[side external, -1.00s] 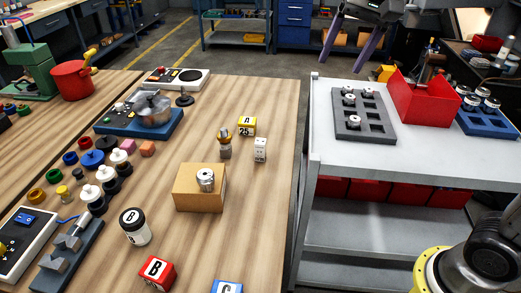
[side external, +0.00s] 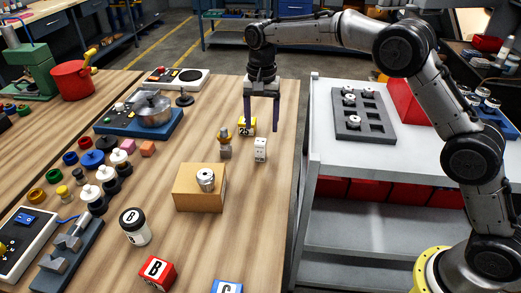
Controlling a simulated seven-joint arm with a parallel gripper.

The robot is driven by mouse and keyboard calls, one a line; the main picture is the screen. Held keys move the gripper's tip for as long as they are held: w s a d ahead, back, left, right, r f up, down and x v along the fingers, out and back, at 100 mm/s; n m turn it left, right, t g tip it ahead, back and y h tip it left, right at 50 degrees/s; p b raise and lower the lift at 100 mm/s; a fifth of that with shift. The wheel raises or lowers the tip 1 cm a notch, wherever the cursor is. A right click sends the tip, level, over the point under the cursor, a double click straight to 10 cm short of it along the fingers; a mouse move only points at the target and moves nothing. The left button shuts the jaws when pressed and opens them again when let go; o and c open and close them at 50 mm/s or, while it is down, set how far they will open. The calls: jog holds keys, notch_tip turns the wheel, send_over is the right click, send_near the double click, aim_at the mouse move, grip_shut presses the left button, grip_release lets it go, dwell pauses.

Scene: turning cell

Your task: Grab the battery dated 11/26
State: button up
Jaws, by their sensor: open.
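I cannot read the date 11/26 on anything in view. A small upright piece with a grey body and an orange-yellow top (side external: 225,146) stands on the wooden table and may be a battery. A yellow block with black-and-white labels (side external: 250,128) is behind it and to the right. A small white block with dark marks (side external: 260,150) stands to the right. My gripper (side external: 261,128) is open and points down, its fingers apart. Its left finger partly covers the yellow block. I see nothing held, and the fingertips' height above the table is unclear.
A grey tray (side external: 378,125) is on the cart at right. The table right of the wooden box is clear.

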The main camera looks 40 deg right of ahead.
aim_at(261, 149)
notch_tip(261, 149, down, 10)
jog(key=shift+a+r, duration=0.1)
dwell(0.4)
jog(key=shift+r, duration=0.1)
grip_shut()
